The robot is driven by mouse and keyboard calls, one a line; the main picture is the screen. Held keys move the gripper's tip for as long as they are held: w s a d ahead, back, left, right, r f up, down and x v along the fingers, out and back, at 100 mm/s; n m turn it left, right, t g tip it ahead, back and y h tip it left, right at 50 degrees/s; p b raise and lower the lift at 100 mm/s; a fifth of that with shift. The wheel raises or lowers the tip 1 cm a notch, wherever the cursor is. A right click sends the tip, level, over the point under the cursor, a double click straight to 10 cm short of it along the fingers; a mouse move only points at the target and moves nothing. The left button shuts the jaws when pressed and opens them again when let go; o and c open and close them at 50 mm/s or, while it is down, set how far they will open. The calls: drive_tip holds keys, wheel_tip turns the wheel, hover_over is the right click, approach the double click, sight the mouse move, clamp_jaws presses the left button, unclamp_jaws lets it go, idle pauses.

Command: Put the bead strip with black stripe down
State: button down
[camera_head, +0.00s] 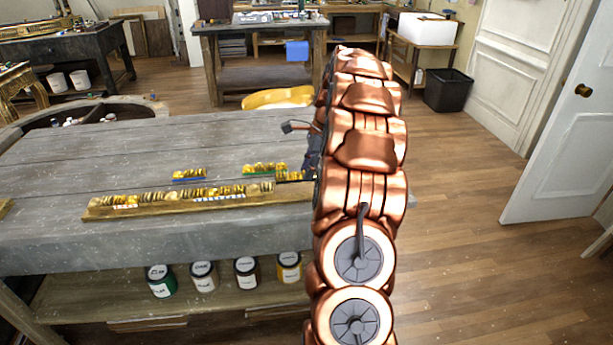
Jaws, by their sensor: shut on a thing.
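My gripper (312,160) shows only in part at the right end of the grey table, mostly hidden behind my copper-coloured arm. It is shut on a short gold bead strip with a dark edge (291,176), taken as the bead strip with black stripe. That strip is low, close to the tabletop, and its right end is hidden by my gripper and arm. I cannot tell whether it touches the table. A gold bead strip with a green stripe (264,169) lies just behind and left of it. A bead strip with a blue stripe (189,175) lies further left.
A long gilt beaded rail (160,204) lies along the table's (130,150) front. Labelled jars (203,275) stand on the shelf below. A yellow rounded object (277,97) is behind the table. The tabletop's back and left are mostly clear. A black bin (447,91) stands beyond, right.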

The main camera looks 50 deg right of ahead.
drive_tip(key=shift+w+f, duration=0.1)
drive_tip(key=shift+w, duration=0.25)
drive_tip(key=shift+f+p, duration=0.75)
drive_tip(key=shift+f, duration=0.9)
drive_tip(key=shift+f, duration=0.1)
drive_tip(key=c, duration=0.8)
unclamp_jaws()
drive_tip(key=shift+o, duration=0.2)
drive_tip(key=b+v, duration=0.2)
drive_tip(key=v, duration=1)
